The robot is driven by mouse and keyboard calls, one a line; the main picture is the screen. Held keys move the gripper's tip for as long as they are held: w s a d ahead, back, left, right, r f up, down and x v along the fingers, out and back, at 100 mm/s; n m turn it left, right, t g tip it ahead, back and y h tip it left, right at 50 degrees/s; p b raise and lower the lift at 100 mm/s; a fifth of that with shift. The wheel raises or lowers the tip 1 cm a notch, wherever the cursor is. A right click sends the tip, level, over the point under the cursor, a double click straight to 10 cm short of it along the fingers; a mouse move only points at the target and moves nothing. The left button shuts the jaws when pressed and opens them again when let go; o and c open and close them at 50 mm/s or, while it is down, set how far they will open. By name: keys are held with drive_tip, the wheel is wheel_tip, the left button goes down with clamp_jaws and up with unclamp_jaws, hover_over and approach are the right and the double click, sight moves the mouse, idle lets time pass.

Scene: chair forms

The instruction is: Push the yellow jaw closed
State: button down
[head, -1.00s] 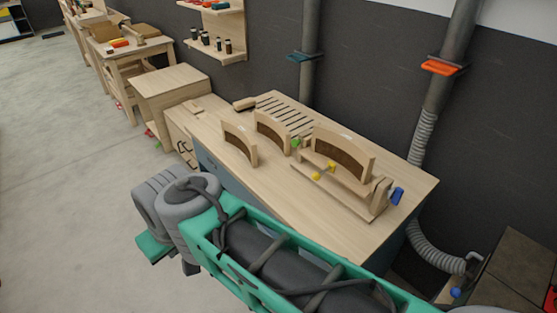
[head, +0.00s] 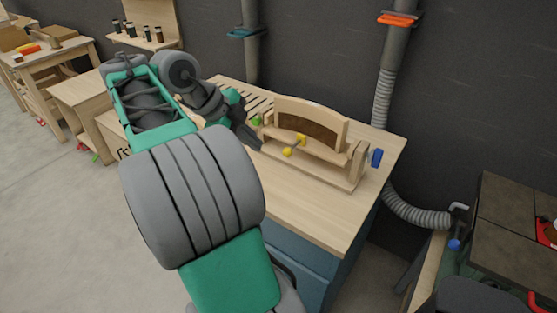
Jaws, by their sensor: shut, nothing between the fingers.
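The yellow jaw (head: 301,140) is a small yellow piece at the front of a wooden fixture (head: 330,167) on the workbench. A yellow knob (head: 287,152) sits just left of and below it. Both are small, so I cannot tell how wide the jaw stands open. A curved wooden form (head: 312,108) stands upright behind them. My gripper (head: 257,143) is shut and empty, a little left of the yellow knob and apart from it in the picture. A green knob (head: 257,121) shows above my gripper, and a blue knob (head: 376,158) is at the fixture's right end.
The workbench top (head: 310,208) is clear in front of the fixture. My arm covers the bench's left part and the other curved forms. A grey duct (head: 418,217) runs down beside the bench's right side. A dark-topped table (head: 505,235) stands farther right.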

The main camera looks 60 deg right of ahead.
sight(294, 147)
drive_tip(key=s+d+f, duration=0.3)
drive_tip(key=d+f, duration=0.5)
drive_tip(key=shift+f+b, duration=0.25)
drive_tip(key=shift+b, duration=0.1)
drive_tip(key=shift+d, duration=0.1)
